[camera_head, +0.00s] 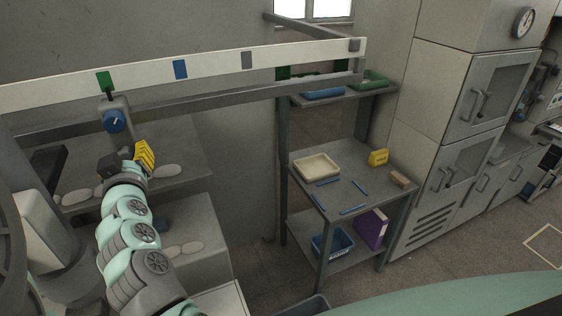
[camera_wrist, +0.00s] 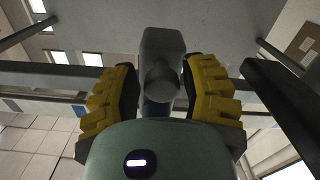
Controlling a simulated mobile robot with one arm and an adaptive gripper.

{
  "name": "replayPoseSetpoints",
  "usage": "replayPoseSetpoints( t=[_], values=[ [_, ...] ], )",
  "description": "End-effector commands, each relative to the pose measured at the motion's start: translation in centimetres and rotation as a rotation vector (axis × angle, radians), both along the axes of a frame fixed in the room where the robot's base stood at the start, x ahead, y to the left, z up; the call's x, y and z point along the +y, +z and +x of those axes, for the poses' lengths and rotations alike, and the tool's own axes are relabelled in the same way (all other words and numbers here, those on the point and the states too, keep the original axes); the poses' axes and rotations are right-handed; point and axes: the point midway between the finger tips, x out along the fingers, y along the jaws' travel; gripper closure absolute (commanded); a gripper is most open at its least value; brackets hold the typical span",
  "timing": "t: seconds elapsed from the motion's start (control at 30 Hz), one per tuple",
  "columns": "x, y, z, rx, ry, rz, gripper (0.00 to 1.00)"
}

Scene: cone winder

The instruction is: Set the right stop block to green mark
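A grey stop block (camera_head: 123,104) with a blue round knob (camera_head: 115,121) sits on the lower rail, below the green mark (camera_head: 105,81) on the white strip. A thin piece at its top stands just under that mark. No second stop block shows. My gripper (camera_head: 128,160) is just below the knob in the head view, its yellow-padded fingers spread apart. In the wrist view the grey block (camera_wrist: 162,44) shows between and beyond the open fingers of my gripper (camera_wrist: 163,90). Whether they touch it cannot be told. The knob is mostly hidden there.
A blue mark (camera_head: 180,69) and a grey mark (camera_head: 247,60) lie farther right on the white strip (camera_head: 213,65). A grey machine surface (camera_head: 190,150) with pale oval pads is below. A shelf table (camera_head: 345,205) with a tray stands at right.

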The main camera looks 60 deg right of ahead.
Motion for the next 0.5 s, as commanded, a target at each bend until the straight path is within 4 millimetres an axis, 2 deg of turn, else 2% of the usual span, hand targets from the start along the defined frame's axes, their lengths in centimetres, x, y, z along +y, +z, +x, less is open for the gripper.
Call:
replayPoseSetpoints(
  t=[0.03,0.17,0.5],
  values=[
    [-0.01,0.06,-0.01,-0.002,0.000,-0.001,0.51],
    [0.00,0.12,0.00,-0.002,0.001,-0.002,0.37],
    [0.18,0.20,-0.29,-0.004,0.002,-0.005,0.37]
  ],
)
